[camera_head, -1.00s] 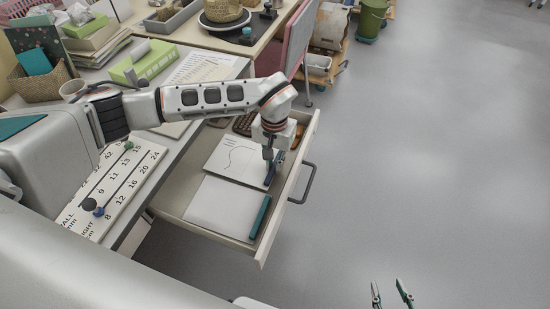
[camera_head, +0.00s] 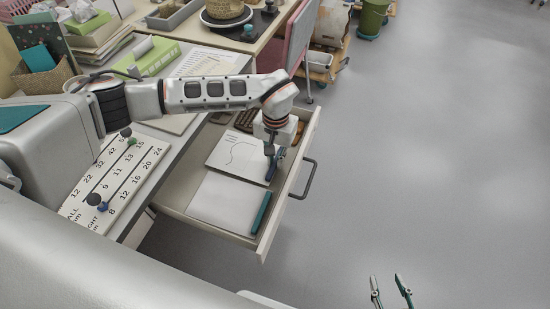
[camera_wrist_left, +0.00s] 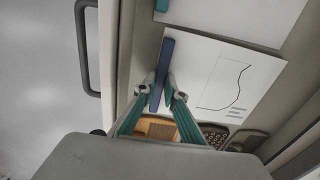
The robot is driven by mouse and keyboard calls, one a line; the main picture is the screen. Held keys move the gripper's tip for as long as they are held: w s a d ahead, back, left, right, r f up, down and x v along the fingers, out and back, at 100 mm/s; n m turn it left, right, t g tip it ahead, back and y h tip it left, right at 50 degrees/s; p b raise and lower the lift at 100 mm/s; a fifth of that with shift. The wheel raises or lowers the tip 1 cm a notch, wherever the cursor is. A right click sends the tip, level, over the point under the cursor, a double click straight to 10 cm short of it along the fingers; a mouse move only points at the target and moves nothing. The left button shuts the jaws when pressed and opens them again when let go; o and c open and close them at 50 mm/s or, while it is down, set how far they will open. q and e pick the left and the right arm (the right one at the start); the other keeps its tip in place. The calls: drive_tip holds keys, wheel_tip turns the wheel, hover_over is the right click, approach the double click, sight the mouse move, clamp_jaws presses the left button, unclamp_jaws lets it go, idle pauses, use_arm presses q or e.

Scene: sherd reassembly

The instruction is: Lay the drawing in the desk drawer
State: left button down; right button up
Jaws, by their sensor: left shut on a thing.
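The drawing (camera_head: 238,156), a white sheet with a thin dark curve, lies flat in or just over the open desk drawer (camera_head: 174,205). In the left wrist view the drawing (camera_wrist_left: 235,80) has a blue bar (camera_wrist_left: 165,62) along its edge on the drawer-handle side. My left gripper (camera_head: 271,170) points down at this edge. In the left wrist view its teal fingers (camera_wrist_left: 161,92) are shut on the blue bar. Whether the sheet touches the drawer floor I cannot tell. My right gripper (camera_head: 390,290) is open and empty over the floor at the bottom right.
Another white sheet (camera_head: 225,203) with a teal bar (camera_head: 261,211) lies nearer in the drawer. Brown compartmented items (camera_head: 245,120) lie at its far end. The drawer handle (camera_head: 306,180) sticks out to the right. A numbered board (camera_head: 125,180) lies on the desk. The floor at right is clear.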

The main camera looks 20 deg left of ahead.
drive_tip(key=shift+w+r, duration=0.2)
drive_tip(key=shift+w, duration=0.2)
use_arm(q)
drive_tip(key=shift+f, duration=0.2)
use_arm(e)
drive_tip(key=shift+d, duration=0.15)
use_arm(q)
drive_tip(key=shift+f, duration=0.1)
use_arm(e)
drive_tip(key=shift+s, duration=0.1)
drive_tip(key=shift+s+f, duration=0.1)
drive_tip(key=shift+s+f, duration=0.1)
drive_tip(key=shift+s, duration=0.15)
drive_tip(key=shift+w, duration=0.15)
use_arm(q)
drive_tip(key=shift+f, duration=0.15)
use_arm(e)
drive_tip(key=shift+w+r, duration=0.4)
